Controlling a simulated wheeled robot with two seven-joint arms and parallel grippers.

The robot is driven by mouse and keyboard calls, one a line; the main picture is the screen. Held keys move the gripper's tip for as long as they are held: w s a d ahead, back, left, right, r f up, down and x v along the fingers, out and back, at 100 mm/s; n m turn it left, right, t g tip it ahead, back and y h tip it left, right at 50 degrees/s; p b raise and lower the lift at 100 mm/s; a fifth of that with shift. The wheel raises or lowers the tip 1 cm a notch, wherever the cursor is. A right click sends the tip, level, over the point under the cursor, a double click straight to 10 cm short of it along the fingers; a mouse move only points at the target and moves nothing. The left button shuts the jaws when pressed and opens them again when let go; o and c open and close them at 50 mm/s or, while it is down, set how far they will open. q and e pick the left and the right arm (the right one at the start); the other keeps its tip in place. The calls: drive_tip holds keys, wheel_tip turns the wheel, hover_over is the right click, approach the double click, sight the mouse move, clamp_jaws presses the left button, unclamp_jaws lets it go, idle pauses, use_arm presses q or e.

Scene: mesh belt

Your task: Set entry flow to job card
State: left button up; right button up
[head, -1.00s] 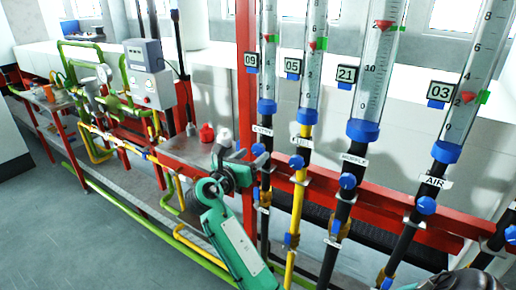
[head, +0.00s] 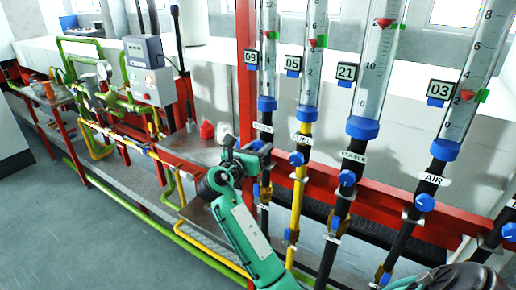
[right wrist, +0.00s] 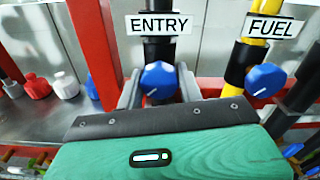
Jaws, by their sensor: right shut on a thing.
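The ENTRY flow tube (head: 267,65) is the leftmost in the head view. It has a red float (head: 268,36) near the top of the visible part, and a card reading 09 (head: 251,57) beside it. The blue ENTRY knob (right wrist: 159,79) sits below the ENTRY label (right wrist: 158,24) in the right wrist view. My right gripper (head: 259,150) is at this knob, with one finger on each side in the right wrist view (right wrist: 160,90), shut on it. In the head view the gripper partly hides the knob.
The FUEL knob (head: 296,159) is close to the right of the gripper, with the MUFFLE knob (head: 347,178) and AIR knob (head: 425,202) further right. A red rail (head: 390,195) runs behind them. A red bottle (head: 206,130) stands on the bench at left.

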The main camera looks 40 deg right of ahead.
drive_tip(key=shift+m, duration=0.3)
drive_tip(key=shift+m+p, duration=0.45)
drive_tip(key=shift+m, duration=0.75)
drive_tip(key=shift+m+p, duration=0.35)
drive_tip(key=shift+m, duration=1.65)
drive_tip(key=o, duration=1)
drive_tip(key=shift+w, duration=0.1)
